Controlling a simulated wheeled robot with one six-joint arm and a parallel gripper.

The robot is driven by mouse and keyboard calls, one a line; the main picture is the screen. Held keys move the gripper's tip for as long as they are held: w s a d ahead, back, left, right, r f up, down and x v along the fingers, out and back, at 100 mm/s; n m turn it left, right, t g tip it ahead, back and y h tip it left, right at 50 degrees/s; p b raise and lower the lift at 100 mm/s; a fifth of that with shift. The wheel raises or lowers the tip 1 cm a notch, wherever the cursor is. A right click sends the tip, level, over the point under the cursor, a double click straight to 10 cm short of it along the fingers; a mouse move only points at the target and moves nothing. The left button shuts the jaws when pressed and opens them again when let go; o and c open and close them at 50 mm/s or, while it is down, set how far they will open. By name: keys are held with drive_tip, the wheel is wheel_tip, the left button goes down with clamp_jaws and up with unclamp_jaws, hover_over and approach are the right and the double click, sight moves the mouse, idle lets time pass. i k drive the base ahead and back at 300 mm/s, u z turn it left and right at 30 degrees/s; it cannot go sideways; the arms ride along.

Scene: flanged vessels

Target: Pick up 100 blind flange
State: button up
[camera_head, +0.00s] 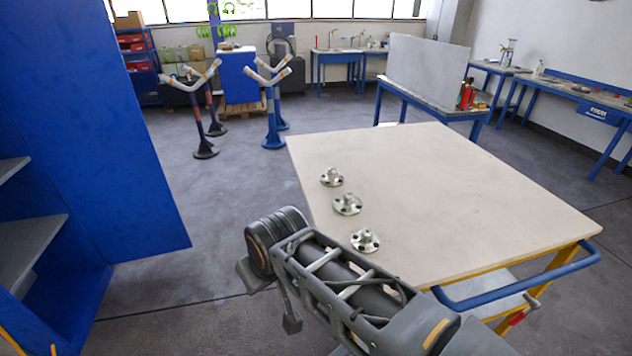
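Three small silver flanged pieces stand in a slanting row near the left edge of the pale table. The far flange (331,178) is the smallest in view, then comes the middle flange (347,205), then the near flange (365,241). Each has a round base with dark bolt holes and a raised centre. No size marking is readable, so I cannot tell which is the 100 blind flange. My arm reaches in from the lower right. My gripper (271,299) hangs below the arm's end, left of the table and apart from the flanges. Its fingers are partly hidden and their opening is unclear.
The pale table top (480,195) is otherwise clear, with a blue push handle (520,288) at its near right. A blue cabinet (90,130) stands at the left. Grey floor is free between cabinet and table.

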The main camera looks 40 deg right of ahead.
sight(348, 204)
drive_tip(key=i, duration=3.35)
drive_tip(key=z, duration=4.05)
drive_tip(key=i, duration=0.5)
drive_tip(key=z, duration=0.1)
